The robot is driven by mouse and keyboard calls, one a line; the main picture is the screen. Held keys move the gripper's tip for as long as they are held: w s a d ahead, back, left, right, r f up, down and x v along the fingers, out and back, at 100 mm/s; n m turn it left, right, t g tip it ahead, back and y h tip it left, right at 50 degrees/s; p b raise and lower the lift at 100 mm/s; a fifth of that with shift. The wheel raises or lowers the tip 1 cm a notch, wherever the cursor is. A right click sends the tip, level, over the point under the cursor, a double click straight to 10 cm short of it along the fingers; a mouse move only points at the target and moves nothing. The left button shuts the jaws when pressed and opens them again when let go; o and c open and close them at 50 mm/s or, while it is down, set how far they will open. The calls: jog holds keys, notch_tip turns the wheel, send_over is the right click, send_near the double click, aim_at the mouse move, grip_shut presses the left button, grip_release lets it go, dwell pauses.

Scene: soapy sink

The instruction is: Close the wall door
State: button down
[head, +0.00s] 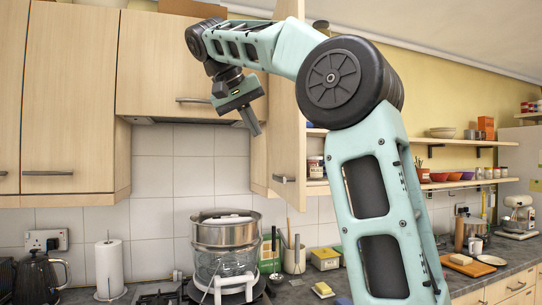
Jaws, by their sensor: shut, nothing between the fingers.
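The wall door (287,148) is a pale wood cupboard door with a bar handle near its lower edge. It stands open, swung out from the wall and seen at a steep angle to the right of the hob. My arm crosses in front of its upper part. My gripper (252,125) is shut and empty, with its fingers pointing down. In the picture it is just left of the door, at about mid height. I cannot tell whether it touches the door. The cupboard's inside is mostly hidden.
Closed wall cupboards (70,100) are at the left. A steel steamer pot (225,232) stands on the hob below my gripper. A kettle (36,275), paper roll (109,268) and utensil pot (294,260) stand on the counter. Open shelves (465,183) are at the right.

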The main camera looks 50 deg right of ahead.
send_near(293, 172)
notch_tip(293, 172, down, 3)
jog(key=w, duration=0.3)
jog(key=shift+s+d+f+p, duration=0.25)
jog(key=shift+s+d+p, duration=0.4)
jog(key=shift+s+d, duration=0.45)
jog(key=shift+s+d+f, duration=0.15)
jog(key=shift+s+d, duration=0.1)
jog(key=shift+d, duration=0.2)
